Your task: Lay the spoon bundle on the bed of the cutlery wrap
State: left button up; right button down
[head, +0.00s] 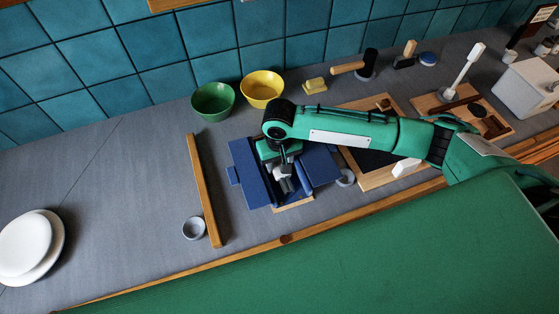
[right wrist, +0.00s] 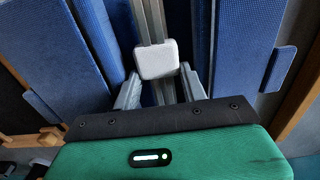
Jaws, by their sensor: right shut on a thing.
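The blue cutlery wrap (head: 250,178) lies on the grey counter, with a tab on its left side. In the right wrist view its blue panels (right wrist: 238,45) stand on both sides, with a channel between them. My right gripper (head: 285,185) points down over the middle of the wrap. It is shut on the spoon bundle (right wrist: 157,60), which shows as long grey metal handles with a pale block around them. The bundle lies along the channel between the panels. I cannot tell whether it touches the bed, which the gripper and bundle largely hide. My left gripper is not in view.
A wooden bar (head: 204,190) and a small grey cup (head: 194,227) are left of the wrap. Green (head: 212,102) and yellow (head: 262,90) bowls stand behind it. A wood-framed tray (head: 375,180) is to the right. White plates (head: 25,245) are far left; counter between is clear.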

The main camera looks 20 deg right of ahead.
jog(key=shift+f, duration=0.1)
jog(key=c, duration=0.7)
grip_release()
jog(key=shift+w+r, duration=0.2)
jog(key=shift+r, duration=0.2)
notch_tip(320, 180, up, 13)
jog(key=b, duration=0.3)
jog(key=shift+s, duration=0.25)
jog(key=shift+a, duration=0.15)
